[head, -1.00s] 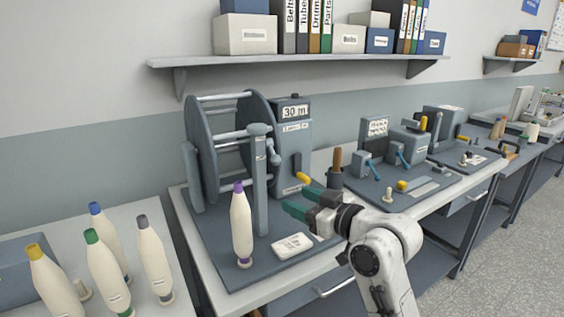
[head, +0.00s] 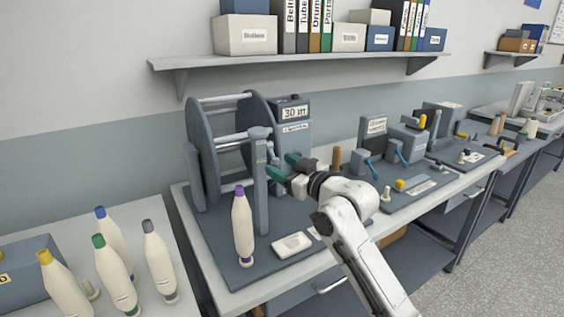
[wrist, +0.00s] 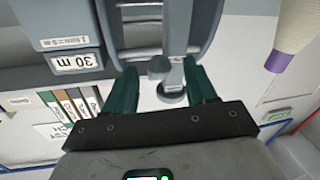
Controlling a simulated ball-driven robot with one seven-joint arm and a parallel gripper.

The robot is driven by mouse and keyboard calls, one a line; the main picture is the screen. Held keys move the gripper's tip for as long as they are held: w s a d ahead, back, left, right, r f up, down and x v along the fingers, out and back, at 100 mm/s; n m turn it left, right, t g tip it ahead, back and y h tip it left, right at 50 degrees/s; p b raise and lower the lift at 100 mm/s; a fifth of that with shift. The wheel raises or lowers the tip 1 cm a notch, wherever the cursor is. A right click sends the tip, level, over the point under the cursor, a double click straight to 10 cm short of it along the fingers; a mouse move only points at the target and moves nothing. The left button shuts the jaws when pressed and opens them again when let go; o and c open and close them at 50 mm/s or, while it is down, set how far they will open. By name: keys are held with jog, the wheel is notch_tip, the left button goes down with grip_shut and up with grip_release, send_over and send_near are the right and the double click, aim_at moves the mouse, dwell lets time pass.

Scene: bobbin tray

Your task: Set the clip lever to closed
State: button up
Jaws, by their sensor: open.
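The grey post (head: 261,200) stands at the front of the winder, with a small grey clip lever (head: 271,153) on its right side near the top. My gripper (head: 281,165) is open, its two green fingers pointing at the upper post from the right. In the wrist view the post (wrist: 177,35) and the lever's rounded grey end (wrist: 158,66) show between the open fingers (wrist: 160,75). I cannot tell whether the fingers touch the lever. Part of it is hard to make out behind the fingers in the head view.
The reel winder (head: 200,150) stands behind the post, with a "30 m" counter box (head: 290,125). A purple-tipped bobbin (head: 243,235) stands just left of the post. A white label card (head: 291,243) lies in front. Several bobbins stand on the left table. A wall shelf (head: 300,60) hangs above.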

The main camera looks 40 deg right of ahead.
jog(key=shift+w, duration=0.35)
jog(key=shift+c, duration=0.2)
jog(key=c, duration=1)
jog(key=r+g+p, duration=0.1)
jog(key=p, duration=0.1)
jog(key=r+g+p, duration=0.1)
jog(key=p, duration=0.1)
jog(key=shift+s+a+p, duration=0.1)
jog(key=shift+s+p, duration=0.1)
jog(key=shift+p, duration=0.15)
notch_tip(320, 180, up, 6)
jog(key=m+g+y+p, duration=0.2)
jog(key=g+p, duration=0.3)
jog(key=g, duration=0.7)
send_over(279, 160)
jog(key=shift+r, duration=0.15)
jog(key=shift+w+r+g, duration=0.15)
jog(key=shift+w+g, duration=0.1)
jog(key=shift+g, duration=0.55)
